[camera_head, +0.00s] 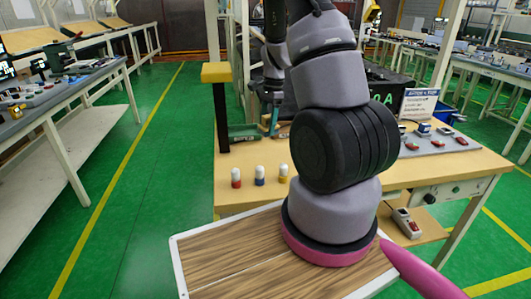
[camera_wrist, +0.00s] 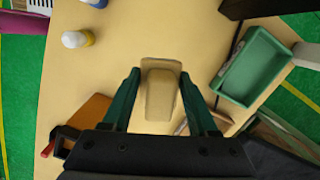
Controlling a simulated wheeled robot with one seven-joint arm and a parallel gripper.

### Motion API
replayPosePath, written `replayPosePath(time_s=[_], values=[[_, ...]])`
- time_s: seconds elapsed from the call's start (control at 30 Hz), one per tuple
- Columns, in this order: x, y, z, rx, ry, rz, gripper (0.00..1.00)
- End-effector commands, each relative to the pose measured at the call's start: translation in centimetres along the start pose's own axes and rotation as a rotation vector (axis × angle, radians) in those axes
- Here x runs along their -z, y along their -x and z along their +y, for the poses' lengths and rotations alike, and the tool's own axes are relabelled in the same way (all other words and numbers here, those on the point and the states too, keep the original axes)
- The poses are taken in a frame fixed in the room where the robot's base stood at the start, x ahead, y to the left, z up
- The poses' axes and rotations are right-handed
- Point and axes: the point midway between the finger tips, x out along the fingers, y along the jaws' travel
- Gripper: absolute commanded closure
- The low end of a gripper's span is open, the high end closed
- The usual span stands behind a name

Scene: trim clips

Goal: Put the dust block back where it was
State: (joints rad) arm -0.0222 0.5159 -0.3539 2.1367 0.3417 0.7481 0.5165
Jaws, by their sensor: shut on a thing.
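The dust block is the pale tan block (camera_wrist: 161,92) with rounded edges in the middle of the wrist view. My gripper (camera_wrist: 160,76) has its two green fingers on either side of it and is shut on it. The block lies over the light wooden workbench (camera_wrist: 110,65); I cannot tell whether it touches the top. In the head view my gripper (camera_head: 272,120) is small, behind my arm, over the back of the workbench (camera_head: 330,187). The block cannot be made out there.
A green tray (camera_wrist: 252,68) is right of the block; it also shows in the head view (camera_head: 243,132). Three white-capped bottles (camera_head: 259,176) stand at the front. A yellow-topped black post (camera_head: 216,73) rises at left. A brown item (camera_wrist: 88,118) lies lower left of the gripper.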

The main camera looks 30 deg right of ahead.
Motion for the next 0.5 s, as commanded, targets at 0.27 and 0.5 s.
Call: replayPosePath(time_s=[0.27, 0.5], values=[[0.7, -4.8, 0.3, -0.009, -0.004, -0.001, 0.85], [1.0, -6.8, 0.2, -0.006, -0.004, -0.001, 0.85]])
